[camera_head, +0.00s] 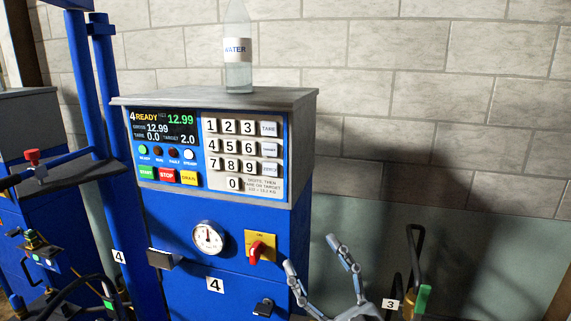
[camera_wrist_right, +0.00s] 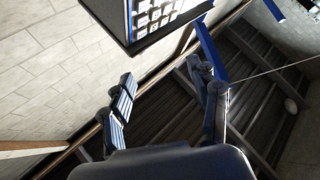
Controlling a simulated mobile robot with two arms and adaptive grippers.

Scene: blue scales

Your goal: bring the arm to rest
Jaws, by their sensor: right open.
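My right gripper (camera_head: 318,262) is at the lower middle of the head view, in front of the blue scale cabinet (camera_head: 180,255) and to the right of its red knob. Its two fingers are spread wide with nothing between them. It also shows in the right wrist view (camera_wrist_right: 168,92), again open and empty, with a dark slatted surface behind it. My left gripper does not show in either view.
A water bottle (camera_head: 238,50) stands on the cabinet's grey top. The keypad (camera_head: 240,150), gauge (camera_head: 208,237) and red knob (camera_head: 256,252) are on its front. A black hose handle (camera_head: 414,260) is to the right of my gripper. A brick wall (camera_head: 430,90) is behind.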

